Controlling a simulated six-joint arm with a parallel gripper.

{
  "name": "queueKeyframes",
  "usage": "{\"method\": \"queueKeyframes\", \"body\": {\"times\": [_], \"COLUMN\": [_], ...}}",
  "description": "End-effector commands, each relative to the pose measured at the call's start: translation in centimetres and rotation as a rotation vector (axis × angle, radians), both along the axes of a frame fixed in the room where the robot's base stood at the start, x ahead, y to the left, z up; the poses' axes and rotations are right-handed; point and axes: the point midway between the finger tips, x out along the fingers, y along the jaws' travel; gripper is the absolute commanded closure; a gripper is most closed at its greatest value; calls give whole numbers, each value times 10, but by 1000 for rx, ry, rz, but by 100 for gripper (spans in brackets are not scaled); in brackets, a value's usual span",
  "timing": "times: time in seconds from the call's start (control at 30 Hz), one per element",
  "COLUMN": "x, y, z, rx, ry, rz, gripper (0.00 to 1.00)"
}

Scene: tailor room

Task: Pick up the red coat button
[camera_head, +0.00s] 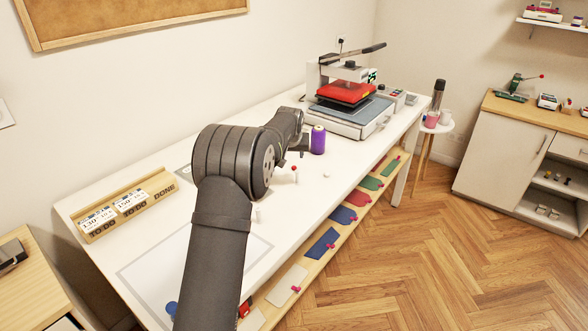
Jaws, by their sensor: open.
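A small red round thing (294,168) shows on the white worktable, just below and right of my wrist, on top of a thin pale stem. It may be the red coat button, but it is too small to be sure.
A purple thread spool (318,140) stands right of my gripper. A small white piece (327,175) lies on the table. A heat press (345,100) fills the far end. A wooden card rack (128,207) is at the left. Coloured swatches (343,215) line the lower front shelf.

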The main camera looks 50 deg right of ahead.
Motion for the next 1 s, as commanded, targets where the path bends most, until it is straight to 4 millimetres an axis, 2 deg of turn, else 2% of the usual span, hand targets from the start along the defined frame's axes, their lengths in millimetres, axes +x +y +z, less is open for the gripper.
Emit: {"method": "queueKeyframes", "body": {"times": [0.1,0.23,0.47,0.8,1.0], "x": [7,12,15,25,27], "y": [-10,-17,-23,-40,-44], "z": [-20,-33,-44,-80,-85], "rx": [2,2,2,2,0], "ry": [1,1,1,1,0], "rz": [0,0,0,0,0], "gripper": [55,55,55,55,55]}}
